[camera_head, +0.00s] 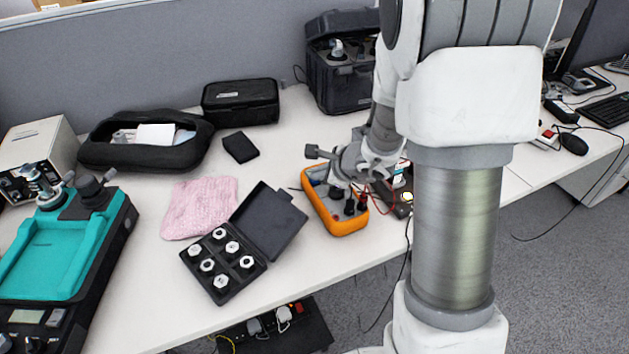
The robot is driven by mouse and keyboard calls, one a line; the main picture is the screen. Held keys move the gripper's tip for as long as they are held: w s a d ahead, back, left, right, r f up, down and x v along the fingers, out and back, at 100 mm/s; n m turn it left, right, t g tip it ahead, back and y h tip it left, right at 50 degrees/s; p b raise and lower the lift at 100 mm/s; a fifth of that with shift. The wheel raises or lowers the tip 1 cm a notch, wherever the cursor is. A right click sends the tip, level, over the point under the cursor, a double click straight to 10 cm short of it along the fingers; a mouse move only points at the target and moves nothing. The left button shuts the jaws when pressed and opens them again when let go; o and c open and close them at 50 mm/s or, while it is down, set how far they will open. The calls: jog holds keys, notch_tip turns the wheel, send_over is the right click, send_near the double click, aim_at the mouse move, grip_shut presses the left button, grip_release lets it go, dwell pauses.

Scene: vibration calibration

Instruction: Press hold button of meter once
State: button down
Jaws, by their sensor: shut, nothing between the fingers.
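The meter (345,228) is an orange-cased handheld device lying on the white table, near its front edge. My gripper (338,192) is over the meter and shut, with nothing held. It hides much of the meter's face, so I cannot make out the hold button. I cannot tell whether the fingertips touch the meter. Red and black leads run at the meter's right side, by my arm.
An open black case (268,222) with several silver-topped pieces lies left of the meter. A pink cloth (200,207), a small black box (240,147) and a teal-topped machine (50,258) are farther left. A dark toolbox (340,85) stands behind.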

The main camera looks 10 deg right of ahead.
jog(key=shift+f, duration=0.25)
jog(key=shift+r, duration=0.15)
dwell(0.3)
jog(key=shift+r, duration=0.7)
jog(key=shift+p, duration=0.3)
notch_tip(320, 180, up, 5)
jog(key=p, duration=0.3)
jog(key=shift+p, duration=0.35)
